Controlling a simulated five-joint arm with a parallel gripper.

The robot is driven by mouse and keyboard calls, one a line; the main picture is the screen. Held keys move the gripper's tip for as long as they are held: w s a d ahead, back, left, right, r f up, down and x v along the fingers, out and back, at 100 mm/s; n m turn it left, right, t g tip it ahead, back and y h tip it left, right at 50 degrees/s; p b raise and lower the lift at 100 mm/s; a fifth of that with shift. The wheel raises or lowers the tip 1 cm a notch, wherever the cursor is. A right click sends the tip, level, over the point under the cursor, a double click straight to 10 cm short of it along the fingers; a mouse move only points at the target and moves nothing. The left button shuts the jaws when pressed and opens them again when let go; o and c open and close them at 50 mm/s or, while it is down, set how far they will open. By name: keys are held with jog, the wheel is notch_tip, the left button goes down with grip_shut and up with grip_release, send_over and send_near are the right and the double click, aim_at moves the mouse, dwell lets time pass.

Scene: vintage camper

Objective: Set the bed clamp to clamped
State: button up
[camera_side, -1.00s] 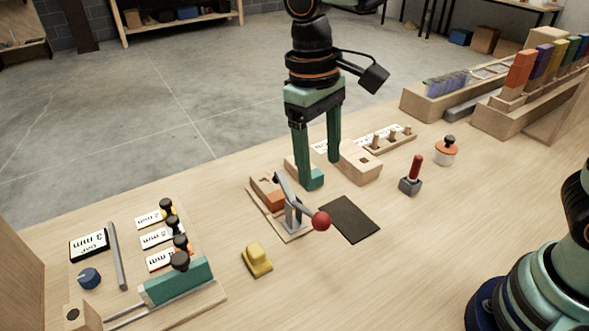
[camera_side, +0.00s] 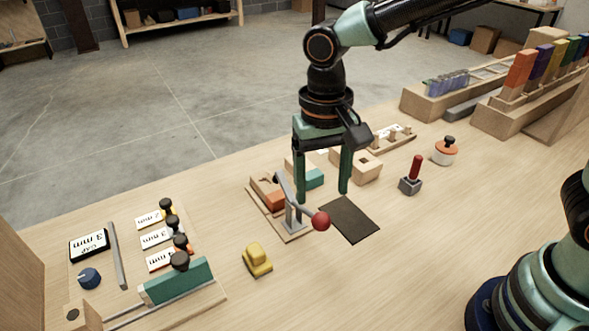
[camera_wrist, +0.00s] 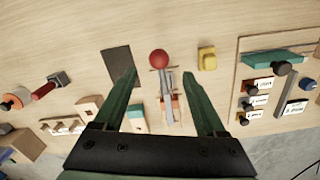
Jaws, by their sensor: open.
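The bed clamp is a grey metal lever (camera_side: 292,212) with a red ball knob (camera_side: 321,221), mounted on a wooden base (camera_side: 291,237). The lever's bent arm slopes down toward the knob at the right. My gripper (camera_side: 322,194) is open and empty, with its green fingers pointing down beside and behind the lever in the side view. In the wrist view, the lever (camera_wrist: 166,85) and red knob (camera_wrist: 158,59) lie between the two open fingers (camera_wrist: 164,72). I cannot tell whether either finger touches the lever.
A dark mat (camera_side: 349,219) lies right of the clamp, and a yellow block (camera_side: 256,260) stands in front. Wooden blocks (camera_side: 362,166) sit behind my gripper. A red-handled tool (camera_side: 413,175) stands at the right. A teal-fenced station (camera_side: 180,282) is at the left.

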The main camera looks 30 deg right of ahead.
aim_at(321, 215)
notch_tip(321, 215, down, 7)
jog(key=shift+d+f, duration=0.15)
jog(key=shift+f, duration=0.05)
jog(key=shift+c, duration=0.2)
grip_shut()
jog(key=shift+r, duration=0.1)
dwell(1.3)
